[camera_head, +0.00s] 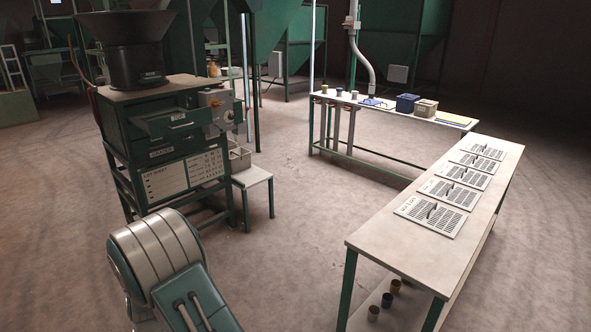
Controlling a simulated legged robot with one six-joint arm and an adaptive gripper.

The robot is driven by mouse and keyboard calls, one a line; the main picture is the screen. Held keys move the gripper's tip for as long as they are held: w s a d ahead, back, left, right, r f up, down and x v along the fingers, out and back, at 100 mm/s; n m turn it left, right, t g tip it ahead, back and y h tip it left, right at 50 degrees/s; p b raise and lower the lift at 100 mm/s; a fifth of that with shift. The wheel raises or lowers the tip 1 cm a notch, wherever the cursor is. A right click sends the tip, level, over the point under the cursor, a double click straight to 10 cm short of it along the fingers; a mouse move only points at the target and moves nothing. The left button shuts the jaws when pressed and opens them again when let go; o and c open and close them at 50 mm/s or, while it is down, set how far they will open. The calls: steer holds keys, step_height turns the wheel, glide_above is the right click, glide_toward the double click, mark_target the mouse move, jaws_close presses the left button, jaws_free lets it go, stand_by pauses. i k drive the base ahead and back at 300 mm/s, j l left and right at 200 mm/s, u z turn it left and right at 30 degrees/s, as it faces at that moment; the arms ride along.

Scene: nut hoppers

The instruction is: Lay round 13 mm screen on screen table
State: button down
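Several flat pale perforated screens lie in a row on a long table (385,243) at the right. The nearest is one screen (416,208), with others behind it: a second screen (437,187), a third (459,174) and the farthest (496,153). Each has a dark upright handle-like piece in its middle. Their markings are too small to read, so I cannot tell which is the round 13 mm one. The front part of the long table is bare. My gripper is not in view; only part of my arm shows at the lower left.
A green grader cabinet (135,165) with a black hopper (125,50) and a pulled-out top drawer (170,121) stands at the left. A small side table (252,177) is beside it. A back bench (390,112) holds bins and cups. The middle floor is clear.

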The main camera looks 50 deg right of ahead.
mark_target(406, 245)
steer(key=z, duration=1.3)
